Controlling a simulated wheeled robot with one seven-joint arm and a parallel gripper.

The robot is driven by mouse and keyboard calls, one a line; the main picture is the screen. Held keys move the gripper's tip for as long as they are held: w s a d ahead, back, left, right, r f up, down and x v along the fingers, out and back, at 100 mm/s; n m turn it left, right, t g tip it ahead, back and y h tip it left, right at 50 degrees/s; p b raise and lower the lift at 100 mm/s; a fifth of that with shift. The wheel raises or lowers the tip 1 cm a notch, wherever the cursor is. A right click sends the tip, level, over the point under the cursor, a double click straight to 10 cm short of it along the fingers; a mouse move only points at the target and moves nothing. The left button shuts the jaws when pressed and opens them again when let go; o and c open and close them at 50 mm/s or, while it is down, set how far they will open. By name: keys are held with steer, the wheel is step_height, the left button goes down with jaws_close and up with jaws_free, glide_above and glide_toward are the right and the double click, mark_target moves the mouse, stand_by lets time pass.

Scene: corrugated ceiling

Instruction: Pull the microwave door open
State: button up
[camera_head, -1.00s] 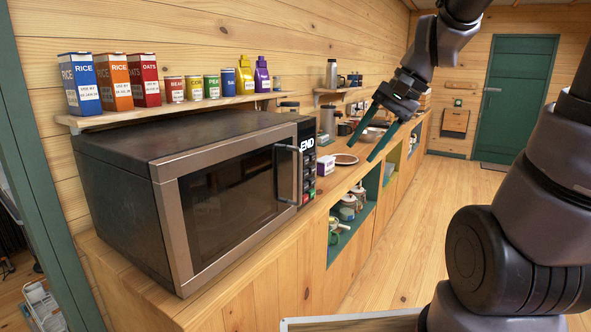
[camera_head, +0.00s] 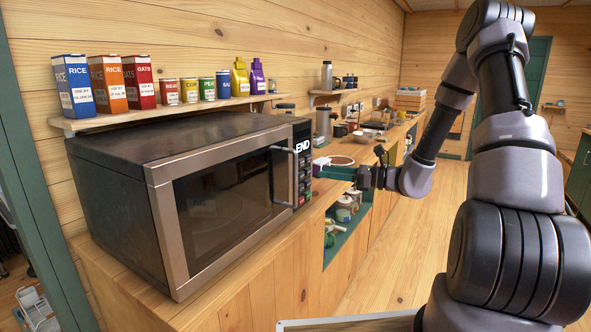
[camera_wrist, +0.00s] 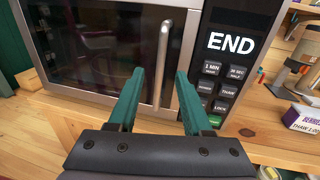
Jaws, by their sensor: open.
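The microwave (camera_head: 150,150) stands on the wooden counter with its door (camera_head: 225,205) shut. The door has a dark window in a metal frame. Its upright bar handle (camera_head: 291,178) is at the door's right edge, beside the button panel (camera_head: 303,165). My gripper (camera_head: 320,168) is open and empty, to the right of the handle, with its green fingers pointing at the microwave front. In the wrist view my gripper (camera_wrist: 160,74) has one finger on each side of the handle (camera_wrist: 163,62) in the picture. I cannot tell whether the fingertips reach around the bar.
A small white and purple box (camera_wrist: 305,119) sits on the counter right of the microwave. A shelf (camera_head: 165,115) with boxes and cans hangs above. Farther along the counter are a plate (camera_head: 341,161) and kitchenware. The floor in front is clear.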

steer(key=x, duration=1)
steer(key=shift+w+a, duration=0.3)
steer(key=shift+f, duration=0.1)
jaws_close()
stand_by(0.9)
